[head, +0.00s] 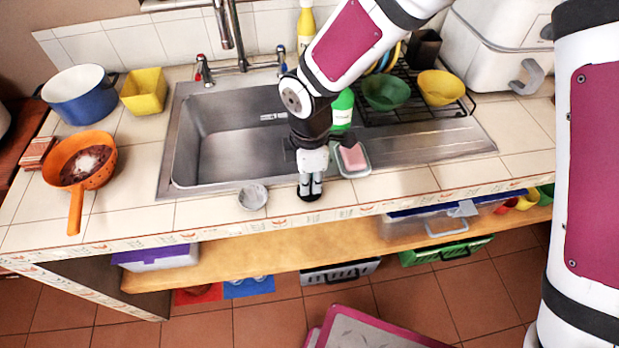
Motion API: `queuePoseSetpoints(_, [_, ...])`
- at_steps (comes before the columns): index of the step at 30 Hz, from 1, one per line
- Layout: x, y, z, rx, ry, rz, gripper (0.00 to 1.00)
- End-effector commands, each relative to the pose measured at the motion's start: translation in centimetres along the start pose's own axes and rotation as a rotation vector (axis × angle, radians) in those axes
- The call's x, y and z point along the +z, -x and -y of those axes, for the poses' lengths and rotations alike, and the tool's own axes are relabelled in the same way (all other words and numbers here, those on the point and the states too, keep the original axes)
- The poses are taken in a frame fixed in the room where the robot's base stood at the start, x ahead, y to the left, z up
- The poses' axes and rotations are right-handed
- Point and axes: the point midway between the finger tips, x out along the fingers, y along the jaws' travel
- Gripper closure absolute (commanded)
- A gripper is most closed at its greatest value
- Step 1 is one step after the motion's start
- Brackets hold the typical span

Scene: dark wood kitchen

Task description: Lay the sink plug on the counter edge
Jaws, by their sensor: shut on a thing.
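My gripper (310,190) points down over the tiled counter strip (352,198) in front of the sink. It is shut on the sink plug (309,197), a small dark round piece that shows at the fingertips. The plug is at or just above the tiles; I cannot tell whether it touches them. The fingers hide part of it. The steel sink (225,135) lies behind my gripper, with its basin to the left and its drainboard to the right.
A soap dish with a pink sponge (352,157) stands close right of my gripper. A small grey bowl (253,197) is to the left. A green bottle (342,108) stands behind. The front counter between bowl and gripper is clear.

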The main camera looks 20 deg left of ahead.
Motion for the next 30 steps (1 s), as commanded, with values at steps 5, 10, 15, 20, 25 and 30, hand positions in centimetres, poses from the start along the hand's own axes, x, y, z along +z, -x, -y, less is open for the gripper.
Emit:
queuePoseSetpoints(5, [0.0, 0.1, 0.0, 0.001, 0.0, 0.0, 1.0])
queuePoseSetpoints(10, [0.0, -0.2, 0.0, 0.001, 0.0, 0.0, 0.84])
queuePoseSetpoints(15, [0.0, -0.2, 0.0, 0.001, 0.0, 0.0, 0.71])
queuePoseSetpoints(20, [0.0, -0.2, 0.0, 0.001, 0.0, 0.0, 0.71])
queuePoseSetpoints(25, [0.0, 0.7, -0.1, 0.004, -0.001, -0.001, 0.71])
queuePoseSetpoints(30, [0.0, 3.5, -0.2, 0.007, -0.002, -0.002, 0.71])
